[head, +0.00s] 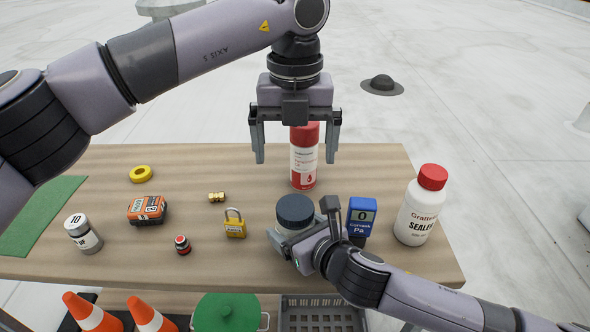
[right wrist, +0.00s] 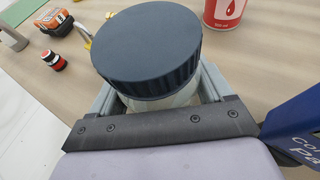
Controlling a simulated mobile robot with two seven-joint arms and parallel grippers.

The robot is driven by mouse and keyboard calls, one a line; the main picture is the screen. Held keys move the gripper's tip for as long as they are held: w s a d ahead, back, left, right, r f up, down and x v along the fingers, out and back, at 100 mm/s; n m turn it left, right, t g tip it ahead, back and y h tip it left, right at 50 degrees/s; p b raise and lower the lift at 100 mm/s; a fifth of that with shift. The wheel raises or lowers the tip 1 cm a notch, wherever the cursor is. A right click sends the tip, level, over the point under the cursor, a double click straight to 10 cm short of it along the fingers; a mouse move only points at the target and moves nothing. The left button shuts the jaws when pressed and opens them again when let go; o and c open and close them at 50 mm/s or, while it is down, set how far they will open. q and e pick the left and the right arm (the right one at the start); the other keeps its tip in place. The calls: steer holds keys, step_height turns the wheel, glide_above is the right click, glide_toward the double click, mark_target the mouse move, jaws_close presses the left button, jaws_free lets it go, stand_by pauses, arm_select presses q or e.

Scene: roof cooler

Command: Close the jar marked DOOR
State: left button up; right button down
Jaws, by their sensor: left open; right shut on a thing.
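A jar with a dark blue-grey ribbed lid (head: 295,209) stands near the front middle of the table; its pale body shows only in part below the lid. No DOOR marking is readable on it. My right gripper (head: 293,238) is shut around the jar body below the lid. In the right wrist view the lid (right wrist: 147,45) sits on top of the jar, between the fingers; whether it is screwed tight I cannot tell. My left gripper (head: 295,158) is open and empty, pointing down above and behind the jar, in front of the red-capped can in the picture.
A red and white can (head: 304,165) stands behind the jar. A blue meter (head: 361,216) is close on its right, then a white sealer bottle (head: 420,208). A yellow padlock (head: 235,224), brass fitting (head: 217,197) and orange tape measure (head: 148,210) lie left. Clear wood lies between them.

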arm_select(q)
steer(key=shift+r, duration=2.4)
arm_select(e)
jaws_free()
arm_select(q)
steer(key=shift+r+p, duration=0.35)
arm_select(e)
steer(key=shift+v, duration=3.6)
